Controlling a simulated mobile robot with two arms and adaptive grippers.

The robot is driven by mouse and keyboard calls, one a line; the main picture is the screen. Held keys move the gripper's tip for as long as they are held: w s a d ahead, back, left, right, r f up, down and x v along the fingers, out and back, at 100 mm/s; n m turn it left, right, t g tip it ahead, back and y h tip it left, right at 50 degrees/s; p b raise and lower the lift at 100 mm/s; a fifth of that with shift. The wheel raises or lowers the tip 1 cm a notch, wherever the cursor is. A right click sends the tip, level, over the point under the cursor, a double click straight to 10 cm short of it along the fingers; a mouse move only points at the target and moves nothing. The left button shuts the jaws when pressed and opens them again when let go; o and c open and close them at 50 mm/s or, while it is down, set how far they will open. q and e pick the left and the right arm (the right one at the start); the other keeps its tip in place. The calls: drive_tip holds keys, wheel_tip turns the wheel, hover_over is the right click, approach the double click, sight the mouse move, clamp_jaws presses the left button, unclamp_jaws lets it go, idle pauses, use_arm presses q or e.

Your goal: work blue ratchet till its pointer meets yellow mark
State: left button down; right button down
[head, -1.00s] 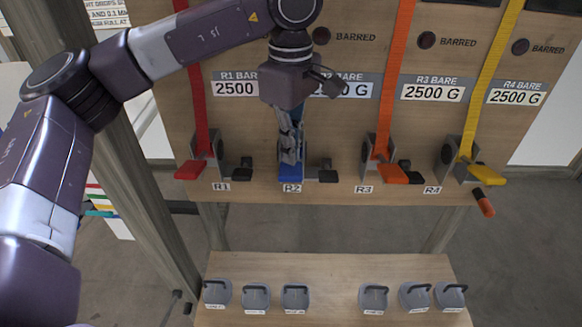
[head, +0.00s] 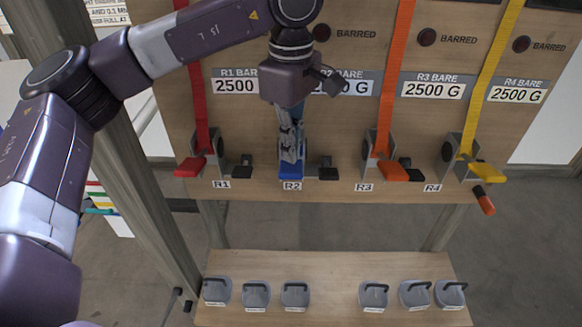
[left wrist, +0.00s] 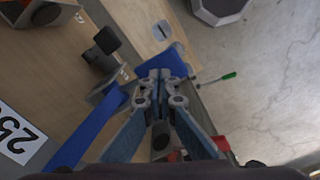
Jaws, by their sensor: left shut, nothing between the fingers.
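The blue ratchet (head: 290,173) sits at station R2 on the upright board, with its flat blue handle lowest. My left gripper (head: 291,160) reaches down over it, shut and empty, with its fingertips at or just in front of the handle. I cannot tell whether they touch. In the left wrist view the shut fingertips (left wrist: 160,76) overlap the blue handle (left wrist: 158,62), and the blue strap (left wrist: 92,130) runs off to the lower left. My gripper hides most of the ratchet body and strap in the head view. I cannot make out the pointer or yellow mark. My right gripper is out of view.
A red ratchet (head: 190,167) is left of R2; orange (head: 391,170) and yellow (head: 487,172) ones are right. Black levers (head: 327,171) stand beside several ratchets. Grey weights (head: 295,294) with handles stand on the lower shelf (head: 330,268). A wooden post (head: 150,180) is at left.

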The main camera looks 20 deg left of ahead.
sight(291, 168)
use_arm(q)
drive_tip(key=f+b, duration=0.1)
drive_tip(key=f, duration=0.1)
drive_tip(key=f+b, duration=0.3)
drive_tip(key=f, duration=0.1)
drive_tip(key=shift+s+b, duration=0.3)
drive_tip(key=shift+b, duration=0.05)
drive_tip(key=shift+f, duration=0.25)
drive_tip(key=r+p, duration=0.1)
drive_tip(key=r, duration=0.1)
drive_tip(key=r+p, duration=0.1)
drive_tip(key=r, duration=0.1)
drive_tip(key=r+p, duration=0.2)
drive_tip(key=shift+w+a, duration=0.1)
drive_tip(key=shift+w, duration=0.3)
drive_tip(key=shift+r, duration=0.35)
drive_tip(key=shift+s, duration=0.1)
